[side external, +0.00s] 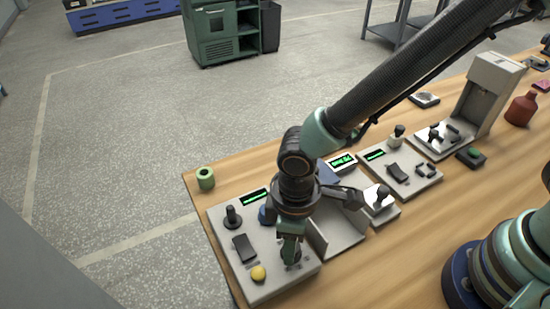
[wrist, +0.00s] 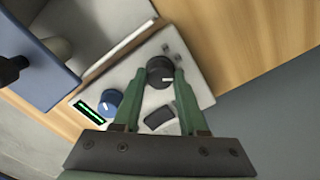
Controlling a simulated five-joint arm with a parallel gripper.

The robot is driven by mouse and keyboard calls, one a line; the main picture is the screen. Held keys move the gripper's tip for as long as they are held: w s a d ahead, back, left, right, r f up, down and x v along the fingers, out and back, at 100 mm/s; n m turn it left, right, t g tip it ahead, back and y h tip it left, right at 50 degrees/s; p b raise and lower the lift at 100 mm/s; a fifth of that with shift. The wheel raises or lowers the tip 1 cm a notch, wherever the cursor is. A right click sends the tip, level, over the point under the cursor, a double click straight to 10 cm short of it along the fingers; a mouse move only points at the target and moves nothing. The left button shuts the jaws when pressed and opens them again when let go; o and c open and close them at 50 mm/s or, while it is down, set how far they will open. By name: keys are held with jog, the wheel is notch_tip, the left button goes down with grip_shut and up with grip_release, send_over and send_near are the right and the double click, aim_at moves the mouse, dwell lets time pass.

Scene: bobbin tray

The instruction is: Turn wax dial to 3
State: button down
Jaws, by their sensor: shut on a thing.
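A black dial (wrist: 158,66) with a white pointer mark sits on a light grey control panel (wrist: 205,92). My gripper (wrist: 160,76) is shut on this dial, with one green finger on each side. A blue dial (wrist: 109,99) with a white mark is on the same panel, left of the fingers. No label or number is readable, so I cannot tell by name which one is the wax dial. In the side external view my gripper (side external: 291,257) points down at the panel's right part and mostly hides the black dial.
The panel also carries a green-lit display (side external: 254,197), a black lever (side external: 232,216), a black rocker switch (side external: 244,248) and a yellow button (side external: 258,273). More panels sit close on the right.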

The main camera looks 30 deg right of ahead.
jog(key=shift+m, duration=0.6)
jog(key=shift+c, duration=2.2)
grip_release()
notch_tip(320, 180, up, 12)
